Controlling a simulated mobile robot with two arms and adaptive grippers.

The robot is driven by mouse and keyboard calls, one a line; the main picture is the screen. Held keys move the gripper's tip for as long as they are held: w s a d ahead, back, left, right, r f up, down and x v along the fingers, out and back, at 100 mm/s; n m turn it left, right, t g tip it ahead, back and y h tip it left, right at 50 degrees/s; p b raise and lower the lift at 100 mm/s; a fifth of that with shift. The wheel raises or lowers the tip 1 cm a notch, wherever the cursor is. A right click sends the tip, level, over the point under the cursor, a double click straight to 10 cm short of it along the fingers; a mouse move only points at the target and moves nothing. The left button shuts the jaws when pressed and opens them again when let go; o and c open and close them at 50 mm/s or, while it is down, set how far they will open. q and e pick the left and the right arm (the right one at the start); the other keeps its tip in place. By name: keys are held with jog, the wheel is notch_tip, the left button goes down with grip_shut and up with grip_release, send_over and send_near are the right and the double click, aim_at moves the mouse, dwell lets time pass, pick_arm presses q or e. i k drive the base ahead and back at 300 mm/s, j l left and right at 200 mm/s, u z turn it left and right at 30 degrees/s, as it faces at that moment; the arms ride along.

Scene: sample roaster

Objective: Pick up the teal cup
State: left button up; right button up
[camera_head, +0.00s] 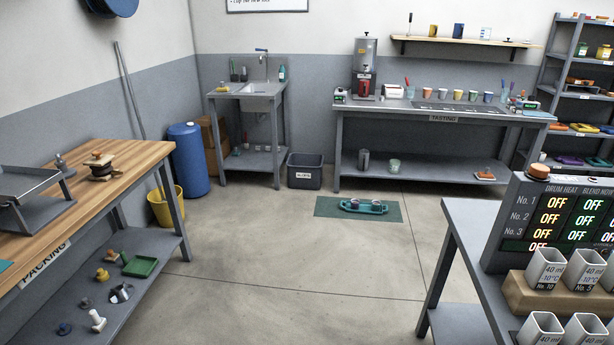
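Neither of my grippers shows in the head view. A pale teal-green cup-like vessel (394,166) stands on the lower shelf of the tasting table (440,175), across the room. A small pale teal cup (410,92) with a red-handled tool in it stands on the tabletop, left of a row of small coloured cups (458,95). A teal tray (345,206) lies on a green floor mat (325,209) and carries small cups whose colour is hard to tell. I cannot tell which of these is the teal cup.
The packing table (150,152) stands at left, with a yellow bucket (163,209) and blue barrel (187,160) behind it. A grey bin (305,172) stands by the sink. A counter with display panel (568,215) is at right. The middle floor is clear up to the mat.

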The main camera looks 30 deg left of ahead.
aim_at(376, 206)
jog(key=i+j+u, duration=0.25)
jog(key=i, duration=0.15)
jog(key=i+j+u, duration=0.2)
jog(key=i, duration=0.9)
jog(key=i+j+u, duration=0.25)
jog(key=i, duration=0.9)
jog(key=i+z, duration=0.2)
jog(key=i, duration=1.6)
